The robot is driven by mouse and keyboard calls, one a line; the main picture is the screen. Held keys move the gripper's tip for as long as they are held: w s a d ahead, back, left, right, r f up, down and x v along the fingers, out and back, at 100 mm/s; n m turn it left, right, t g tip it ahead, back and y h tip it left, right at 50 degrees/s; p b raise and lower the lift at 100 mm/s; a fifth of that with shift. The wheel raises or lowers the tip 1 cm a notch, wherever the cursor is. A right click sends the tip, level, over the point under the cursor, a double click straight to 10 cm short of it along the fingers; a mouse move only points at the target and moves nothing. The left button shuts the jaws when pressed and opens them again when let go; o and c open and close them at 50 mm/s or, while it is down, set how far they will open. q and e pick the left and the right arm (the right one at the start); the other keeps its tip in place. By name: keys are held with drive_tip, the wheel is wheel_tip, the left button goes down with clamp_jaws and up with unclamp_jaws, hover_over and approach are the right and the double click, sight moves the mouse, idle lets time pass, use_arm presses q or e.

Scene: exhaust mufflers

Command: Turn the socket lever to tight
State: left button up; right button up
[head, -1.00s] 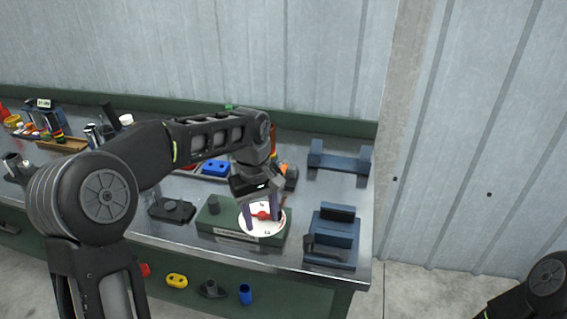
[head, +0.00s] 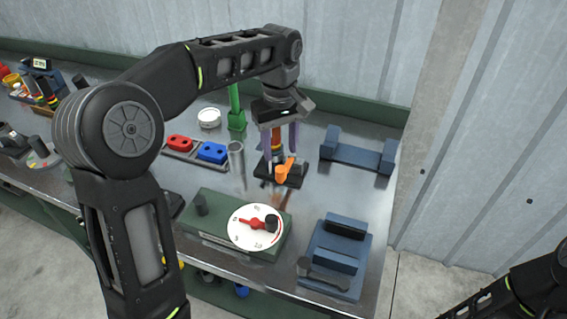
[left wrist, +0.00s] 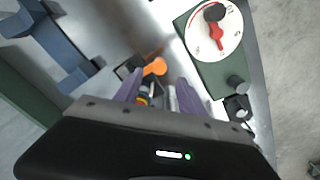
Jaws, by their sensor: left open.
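An orange lever (head: 286,171) sits on a dark base (head: 279,175) with a coloured upright part behind it; it also shows in the left wrist view (left wrist: 155,67). I cannot tell its setting. My left gripper (head: 280,152) is open, pointing down, its purple fingers above and around the upright part, partly hiding it. In the left wrist view the fingers (left wrist: 158,86) stand apart on either side of it. A white dial (head: 245,236) with a red pointer (head: 257,222) and black knob (head: 271,223) is on a green box nearer the front. My right gripper is out of view.
A blue cradle (head: 357,153) stands behind right and a blue clamp block (head: 334,258) front right. A grey tube (head: 236,163), red and blue pieces (head: 212,153) and a green post (head: 236,118) stand left of the gripper.

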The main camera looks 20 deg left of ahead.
sight(280, 169)
use_arm(q)
drive_tip(key=shift+f, duration=0.1)
drive_tip(key=shift+f+p, duration=0.55)
drive_tip(key=shift+f, duration=3.3)
drive_tip(key=shift+c, duration=0.6)
clamp_jaws()
